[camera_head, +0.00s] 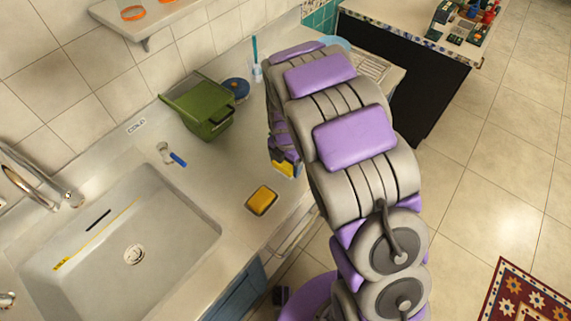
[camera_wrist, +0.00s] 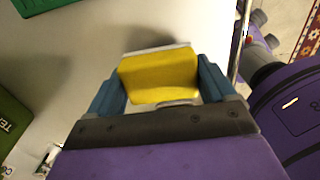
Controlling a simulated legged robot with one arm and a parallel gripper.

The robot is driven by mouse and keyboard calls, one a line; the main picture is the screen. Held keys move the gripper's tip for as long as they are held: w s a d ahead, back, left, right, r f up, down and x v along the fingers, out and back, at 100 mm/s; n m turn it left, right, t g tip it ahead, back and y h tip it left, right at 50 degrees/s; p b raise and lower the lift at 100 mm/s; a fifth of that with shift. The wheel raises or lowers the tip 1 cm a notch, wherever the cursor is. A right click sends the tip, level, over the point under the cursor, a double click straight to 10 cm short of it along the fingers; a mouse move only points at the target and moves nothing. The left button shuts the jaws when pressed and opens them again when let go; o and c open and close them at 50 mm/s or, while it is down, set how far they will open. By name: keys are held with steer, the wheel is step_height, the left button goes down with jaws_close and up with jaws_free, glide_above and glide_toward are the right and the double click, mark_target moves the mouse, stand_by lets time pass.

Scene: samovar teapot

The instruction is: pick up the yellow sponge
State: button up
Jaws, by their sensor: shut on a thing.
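The yellow sponge (camera_wrist: 158,79) sits between the two blue fingers of my gripper (camera_wrist: 161,84) in the wrist view. My gripper is shut on it, with the fingers at its left and right sides. Pale edges show along the sponge's top and bottom. In the head view, the held yellow sponge (camera_head: 284,169) shows only in part below my gripper (camera_head: 286,162), beside my arm. It appears to be above the counter, but the exact height is hard to tell.
An orange-yellow block with a dark rim (camera_head: 262,200) lies on the counter (camera_head: 215,185) near its front edge. A green container (camera_head: 202,108) stands behind. The sink (camera_head: 120,245) is left. A blue-handled item (camera_head: 178,159) lies between sink and container.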

steer(key=s+d+r+p, duration=0.1)
steer(key=s+d, duration=0.1)
steer(key=s, duration=0.5)
steer(key=s+d+r+p, duration=0.1)
steer(key=s+d, duration=0.1)
steer(key=s, duration=0.6)
steer(key=shift+s+d+r+p, duration=0.15)
steer(key=shift+d+r+p, duration=0.15)
steer(key=shift+p, duration=0.05)
steer(key=o, duration=0.6)
steer(key=shift+c, duration=0.2)
steer(key=c, duration=0.4)
